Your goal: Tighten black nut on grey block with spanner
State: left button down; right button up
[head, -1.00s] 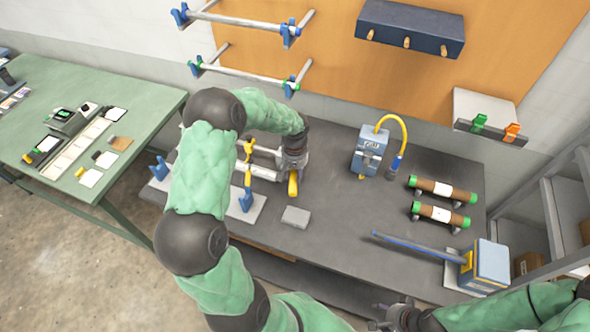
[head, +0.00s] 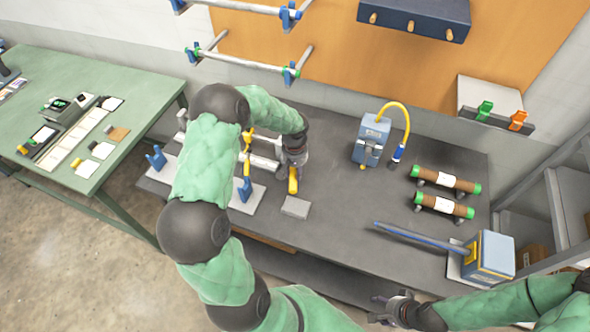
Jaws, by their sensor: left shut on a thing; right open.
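My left gripper (head: 294,177) is over the middle of the dark workbench, shut on a yellow-handled tool, taken to be the spanner (head: 293,186). The tool points down towards the front of the bench; its far end is hard to make out. A small light-grey block (head: 296,207) lies on the bench just in front of it; I cannot tell whether they touch. I cannot make out a black nut on this block. My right gripper (head: 384,311) is open and empty at the bottom, by the bench's front edge.
A roller stand with blue and yellow supports (head: 245,189) is partly hidden behind my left arm. To the right are a blue device with a yellow hose (head: 370,142), brown rolls with green ends (head: 445,205) and a blue box with a long bar (head: 490,257). The bench centre is clear.

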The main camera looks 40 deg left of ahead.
pick_arm(q)
jog(key=shift+f, duration=0.3)
jog(key=shift+s+a+r, duration=0.15)
jog(key=shift+s+a+m+p, duration=0.4)
jog(key=shift+a+m+p, duration=0.1)
jog(key=shift+m+p, duration=0.4)
jog(key=shift+s+a+m, duration=0.4)
jog(key=shift+a+m, duration=0.3)
jog(key=shift+a, duration=0.05)
jog(key=shift+s+a+m, duration=0.2)
jog(key=shift+a+m, duration=0.55)
jog(key=shift+s+a+m, duration=0.15)
jog(key=shift+a+m, duration=0.6)
jog(key=shift+a, duration=0.1)
jog(key=shift+w+d+n, duration=0.15)
jog(key=shift+d+n, duration=0.25)
jog(key=shift+d, duration=0.15)
jog(key=shift+d+b, duration=0.15)
jog(key=shift+b, duration=0.15)
